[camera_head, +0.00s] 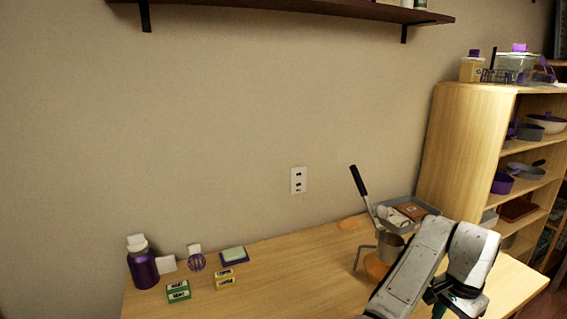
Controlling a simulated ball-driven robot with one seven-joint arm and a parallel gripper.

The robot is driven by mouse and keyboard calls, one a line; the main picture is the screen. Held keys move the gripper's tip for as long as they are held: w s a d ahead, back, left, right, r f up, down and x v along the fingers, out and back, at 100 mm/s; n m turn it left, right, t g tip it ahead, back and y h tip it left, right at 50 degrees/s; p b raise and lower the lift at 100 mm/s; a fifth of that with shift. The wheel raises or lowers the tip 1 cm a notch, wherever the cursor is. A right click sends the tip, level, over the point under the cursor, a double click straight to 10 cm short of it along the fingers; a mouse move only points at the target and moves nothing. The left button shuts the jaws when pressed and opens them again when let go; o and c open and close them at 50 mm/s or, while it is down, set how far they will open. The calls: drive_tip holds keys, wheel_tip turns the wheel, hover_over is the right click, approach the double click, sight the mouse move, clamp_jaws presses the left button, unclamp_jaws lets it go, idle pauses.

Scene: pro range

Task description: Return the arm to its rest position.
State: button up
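My arm (425,262) shows at the lower right, with white links reaching over the right part of the wooden table. A white end section (474,255) bends down at its right side. The fingertips of my gripper are not clearly visible, being low in the picture behind or below the white links. I cannot see whether anything is held.
The table (290,277) bears a purple bottle (143,268), small green and yellow boxes (178,291) and a sponge dish (234,256) at left. A metal pot (391,246) and a grey tray (428,208) stand close to my arm. A shelf unit (460,150) rises at right.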

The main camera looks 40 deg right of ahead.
drive_tip(key=s+a+f+n, duration=0.2)
drive_tip(key=a+f+n, duration=0.2)
drive_tip(key=a, duration=0.5)
drive_tip(key=s+a+f+n, duration=0.2)
drive_tip(key=a+f+n, duration=0.3)
drive_tip(key=a+n, duration=0.4)
drive_tip(key=s+a+f+n+t, duration=0.1)
drive_tip(key=a+f+n, duration=0.4)
drive_tip(key=a, duration=0.6)
drive_tip(key=shift+s+a+n, duration=0.15)
drive_tip(key=shift+s+n, duration=0.6)
drive_tip(key=shift+n, duration=0.25)
drive_tip(key=shift+d, duration=0.2)
drive_tip(key=shift+c, duration=0.3)
